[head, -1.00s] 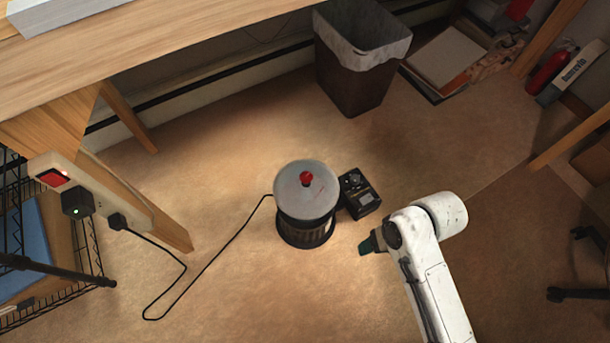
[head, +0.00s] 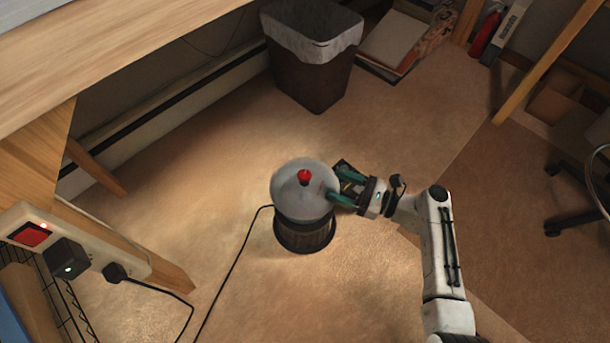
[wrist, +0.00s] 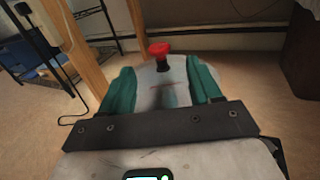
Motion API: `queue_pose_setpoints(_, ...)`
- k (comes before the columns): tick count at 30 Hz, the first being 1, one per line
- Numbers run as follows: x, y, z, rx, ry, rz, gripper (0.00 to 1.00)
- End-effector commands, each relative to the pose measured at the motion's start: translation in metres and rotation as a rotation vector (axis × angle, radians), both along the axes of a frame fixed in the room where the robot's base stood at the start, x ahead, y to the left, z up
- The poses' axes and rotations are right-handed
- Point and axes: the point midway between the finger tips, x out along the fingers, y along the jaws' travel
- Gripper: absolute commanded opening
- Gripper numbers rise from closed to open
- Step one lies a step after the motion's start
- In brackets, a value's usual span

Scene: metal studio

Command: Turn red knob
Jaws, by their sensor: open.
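The red knob (head: 304,177) sits on top of a round grey-lidded device (head: 290,198) with a dark base, standing on the floor. In the wrist view the red knob (wrist: 159,48) is straight ahead, beyond the fingertips, on a dark stem. My gripper (head: 341,187) is open, with green fingers at the right side of the grey lid. In the wrist view its two fingers (wrist: 160,85) stand to either side of the lid, with nothing gripped. I cannot tell whether the fingers touch the lid.
A cable runs from the device to a power strip (head: 75,245) at left. Floor in front is clear.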

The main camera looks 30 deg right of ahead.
Motion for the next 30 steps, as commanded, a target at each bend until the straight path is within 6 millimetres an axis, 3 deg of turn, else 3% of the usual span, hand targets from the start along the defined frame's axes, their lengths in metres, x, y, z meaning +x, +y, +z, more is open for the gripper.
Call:
queue_pose_setpoints(16, 0.067, 0.058, -0.002, -0.007, -0.002, 0.006, 0.63)
queue_pose_setpoints(30, 0.076, 0.067, 0.000, -0.007, -0.002, 0.005, 0.63)
